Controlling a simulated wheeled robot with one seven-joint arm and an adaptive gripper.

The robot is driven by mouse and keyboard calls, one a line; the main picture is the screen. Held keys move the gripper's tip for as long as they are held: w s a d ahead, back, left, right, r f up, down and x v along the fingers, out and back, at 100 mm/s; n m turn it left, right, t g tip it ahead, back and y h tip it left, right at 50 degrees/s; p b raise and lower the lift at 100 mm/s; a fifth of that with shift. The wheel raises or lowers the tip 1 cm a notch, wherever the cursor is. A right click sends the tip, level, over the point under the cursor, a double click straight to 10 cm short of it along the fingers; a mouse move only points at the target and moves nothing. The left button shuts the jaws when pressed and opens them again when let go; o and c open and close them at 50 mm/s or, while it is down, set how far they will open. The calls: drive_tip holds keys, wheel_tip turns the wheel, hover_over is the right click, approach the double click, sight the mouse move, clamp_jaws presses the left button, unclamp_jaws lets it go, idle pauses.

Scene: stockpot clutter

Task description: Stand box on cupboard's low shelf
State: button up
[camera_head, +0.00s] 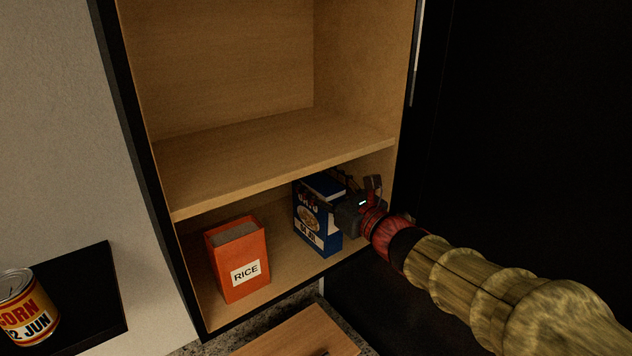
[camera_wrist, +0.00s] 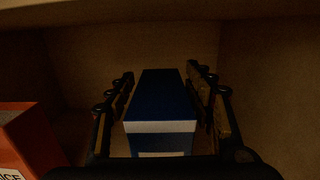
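A blue box (camera_head: 318,222) with a white label and a picture of food stands upright on the cupboard's low shelf (camera_head: 282,262), right of the middle. My gripper (camera_head: 352,208) reaches in from the right, close against the box's near side. In the wrist view the blue box (camera_wrist: 160,105) lies between the two fingers of my gripper (camera_wrist: 160,82). The fingers look spread, with a narrow strip of shelf showing between each finger and the box. The box's lower part is hidden in the wrist view.
An orange rice box (camera_head: 237,262) stands on the low shelf to the left, apart from the blue box. The upper shelf (camera_head: 275,150) is empty and close above. The cupboard's right wall (camera_wrist: 265,90) is near my gripper. A corn can (camera_head: 25,306) stands outside at left.

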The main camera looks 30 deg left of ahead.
drive_tip(key=shift+o, duration=0.4)
drive_tip(key=shift+d+r, duration=0.15)
drive_tip(key=b+v, duration=0.2)
drive_tip(key=v, duration=0.9)
drive_tip(key=shift+s+d, duration=0.25)
drive_tip(key=shift+d, duration=0.05)
drive_tip(key=s+d+f+n+g+h, duration=0.4)
drive_tip(key=s+d+f+n+h, duration=0.2)
drive_tip(key=s+d+f+n, duration=0.6)
drive_tip(key=s+d+f+n+h, duration=0.2)
drive_tip(key=s+d+n+h, duration=0.1)
drive_tip(key=d, duration=0.5)
drive_tip(key=s+d+f+n+h, duration=0.2)
drive_tip(key=s+d+n+h, duration=0.1)
drive_tip(key=d, duration=0.6)
drive_tip(key=s+d+f+n+t+h, duration=0.1)
drive_tip(key=s+d+n+h, duration=0.3)
drive_tip(key=d, duration=0.4)
drive_tip(key=shift+f+n+h, duration=0.3)
drive_tip(key=shift+f+n, duration=0.3)
drive_tip(key=shift+f, duration=0.2)
drive_tip(key=shift+s+d, duration=0.1)
